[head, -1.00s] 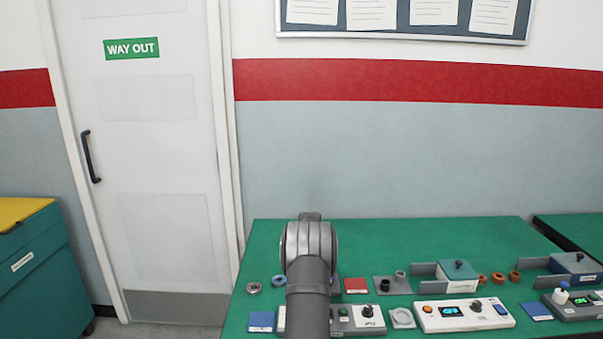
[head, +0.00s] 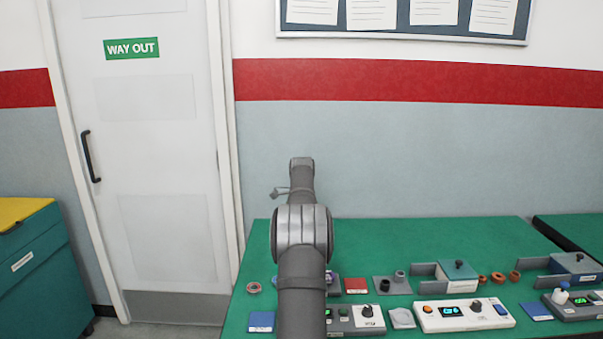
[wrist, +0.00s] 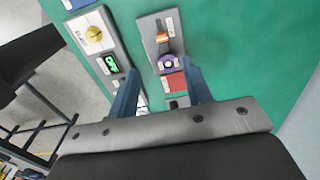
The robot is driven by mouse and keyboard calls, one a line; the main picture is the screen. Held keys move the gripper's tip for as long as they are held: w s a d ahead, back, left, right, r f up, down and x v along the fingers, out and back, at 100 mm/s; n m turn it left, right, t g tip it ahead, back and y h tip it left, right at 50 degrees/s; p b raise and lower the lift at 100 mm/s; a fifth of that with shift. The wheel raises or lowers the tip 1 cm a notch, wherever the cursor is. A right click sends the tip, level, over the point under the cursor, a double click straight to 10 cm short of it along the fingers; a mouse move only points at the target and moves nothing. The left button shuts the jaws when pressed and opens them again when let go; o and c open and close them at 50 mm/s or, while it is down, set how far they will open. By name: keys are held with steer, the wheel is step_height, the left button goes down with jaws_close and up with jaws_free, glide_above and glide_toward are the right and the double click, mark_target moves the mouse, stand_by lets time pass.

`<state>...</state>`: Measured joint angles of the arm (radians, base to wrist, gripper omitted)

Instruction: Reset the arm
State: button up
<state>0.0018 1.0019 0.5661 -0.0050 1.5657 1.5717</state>
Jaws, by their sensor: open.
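My gripper (wrist: 160,92) shows in the wrist view with its two blue-grey fingers apart and nothing held between them. It is over the green bench (wrist: 240,50). Past the fingers lie a grey fixture with a purple round part (wrist: 166,61), a red square (wrist: 175,82) and a panel with a lit green display (wrist: 112,64). In the head view my arm stands up in front of the bench (head: 390,240), and I cannot make out the fingers there.
Along the bench's front are a white control unit (head: 463,316), a teal-topped fixture (head: 458,270), brown rings (head: 498,278), a blue pad (head: 261,321) and a red pad (head: 355,285). The bench's back strip is clear. A door (head: 150,180) and a green cabinet (head: 38,275) stand left.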

steer(key=s+a+r+t+h, duration=0.2)
steer(key=s+a+r, duration=0.3)
steer(key=s+r, duration=0.5)
steer(key=shift+a+r+t, duration=0.15)
steer(key=shift+r+t, duration=0.65)
steer(key=shift+r, duration=0.15)
steer(key=shift+s, duration=0.1)
steer(key=o, duration=1)
steer(key=shift+s+d+r, duration=0.4)
steer(key=shift+s+d, duration=0.2)
steer(key=shift+d, duration=0.25)
steer(key=shift+o, duration=1)
steer(key=shift+d+f, duration=0.15)
steer(key=x, duration=0.9)
steer(key=shift+w+f, duration=0.25)
steer(key=shift+d+r, duration=0.1)
steer(key=shift+d, duration=0.05)
